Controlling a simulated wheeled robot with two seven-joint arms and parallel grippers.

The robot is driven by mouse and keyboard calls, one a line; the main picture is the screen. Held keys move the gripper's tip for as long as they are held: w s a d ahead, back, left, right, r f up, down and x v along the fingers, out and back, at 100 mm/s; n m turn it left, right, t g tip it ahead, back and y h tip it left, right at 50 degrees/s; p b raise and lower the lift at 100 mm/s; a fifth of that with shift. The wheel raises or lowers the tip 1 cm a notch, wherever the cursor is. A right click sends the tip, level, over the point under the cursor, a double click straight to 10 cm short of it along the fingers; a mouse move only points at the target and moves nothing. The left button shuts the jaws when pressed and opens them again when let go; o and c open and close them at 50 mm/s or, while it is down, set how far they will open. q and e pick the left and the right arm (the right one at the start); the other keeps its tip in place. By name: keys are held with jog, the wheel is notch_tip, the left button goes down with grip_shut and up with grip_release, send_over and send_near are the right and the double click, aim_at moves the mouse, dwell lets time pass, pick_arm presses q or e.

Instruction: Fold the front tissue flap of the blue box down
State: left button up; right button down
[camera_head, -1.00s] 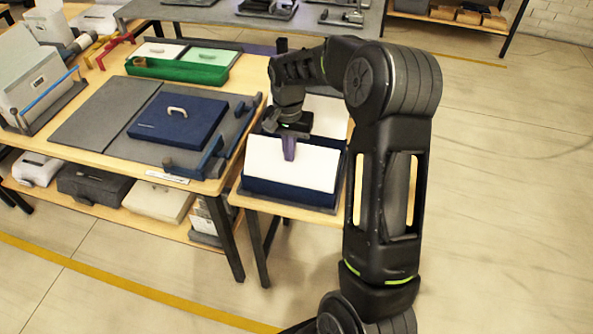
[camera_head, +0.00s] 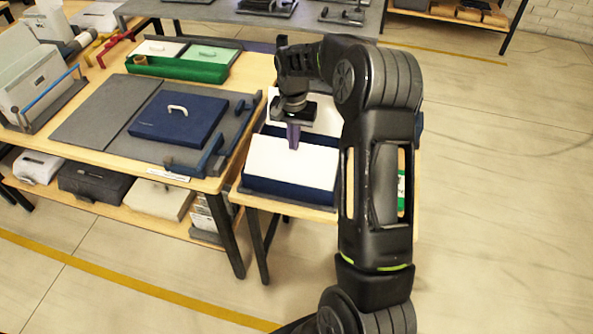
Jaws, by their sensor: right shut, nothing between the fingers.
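The blue box (camera_head: 290,191) stands on the small wooden table in the middle. Its front tissue flap is a white panel (camera_head: 285,165) above the blue front wall, spread back across the front part of the box. I cannot tell whether it lies fully flat. Another white panel (camera_head: 326,113) shows at the back of the box, partly hidden by my arm. My right gripper (camera_head: 294,143) points down with its purple fingers shut and empty, at the far edge of the front flap. I cannot tell whether it touches the flap. My left gripper is out of view.
On the larger table to the left, a dark blue lid (camera_head: 178,121) with a pale handle lies on a grey mat (camera_head: 85,122). A green tray (camera_head: 176,69) stands behind it. My right arm hides the right part of the small table (camera_head: 260,203).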

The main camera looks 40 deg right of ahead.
aim_at(294, 154)
jog(key=shift+f+b, duration=1.8)
jog(key=shift+f, duration=1.1)
jog(key=shift+r, duration=0.3)
notch_tip(294, 154, up, 8)
jog(key=p, duration=0.5)
jog(key=shift+p, duration=0.35)
jog(key=shift+d, duration=0.1)
